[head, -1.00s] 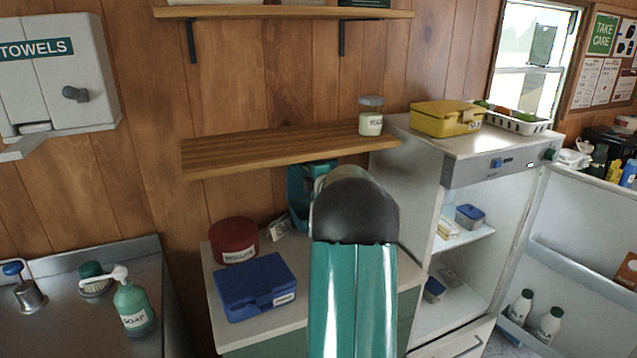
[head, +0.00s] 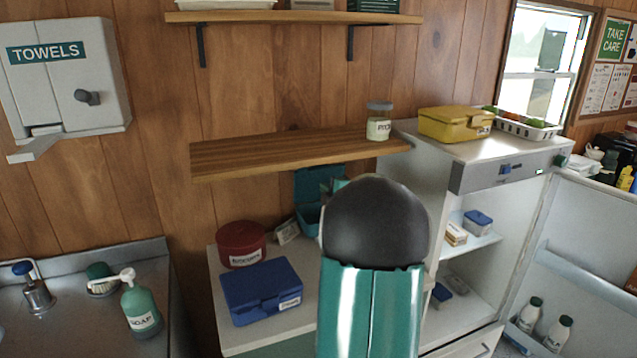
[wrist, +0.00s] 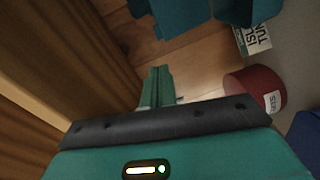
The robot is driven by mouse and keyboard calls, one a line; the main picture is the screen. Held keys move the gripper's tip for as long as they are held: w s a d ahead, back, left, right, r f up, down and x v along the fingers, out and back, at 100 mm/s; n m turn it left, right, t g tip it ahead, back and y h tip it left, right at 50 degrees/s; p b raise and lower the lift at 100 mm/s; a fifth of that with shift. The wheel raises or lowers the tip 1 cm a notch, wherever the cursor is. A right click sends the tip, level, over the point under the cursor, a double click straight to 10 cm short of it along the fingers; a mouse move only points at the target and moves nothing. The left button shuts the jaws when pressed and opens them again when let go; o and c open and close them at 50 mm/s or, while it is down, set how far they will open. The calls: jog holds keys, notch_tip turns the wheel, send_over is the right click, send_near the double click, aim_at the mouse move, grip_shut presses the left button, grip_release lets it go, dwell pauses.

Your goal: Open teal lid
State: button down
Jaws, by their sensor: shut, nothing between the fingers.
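The teal box (head: 308,217) stands at the back of the counter, under the wooden shelf, partly hidden behind my arm. Its teal lid (head: 314,182) stands raised at the back of the box, near the wall. In the wrist view, teal parts of the box and lid show at the top edge (wrist: 182,16), cut off by the frame. My gripper (wrist: 157,86) has its fingers together, empty, and apart from the teal parts in that view. In the head view my arm hides the gripper.
A red round tin (head: 241,246) and a blue box (head: 262,291) sit on the counter (head: 226,340). A small labelled item (head: 286,231) lies beside the teal box. The wooden shelf (head: 290,152) overhangs it. The open fridge (head: 470,265) is at right.

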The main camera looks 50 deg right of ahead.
notch_tip(320, 180, down, 3)
jog(key=w+m+t, duration=0.2)
jog(key=m, duration=0.7)
jog(key=m+h, duration=0.2)
jog(key=m, duration=0.6)
send_near(306, 173)
jog(key=w, duration=0.2)
jog(key=w+d+r, duration=0.1)
jog(key=w, duration=0.1)
jog(key=w+d+r, duration=0.1)
jog(key=w, duration=0.1)
jog(key=shift+w+d+r, duration=0.15)
jog(key=shift+d+r, duration=0.05)
jog(key=shift+r, duration=0.05)
jog(key=shift+w+r, duration=0.1)
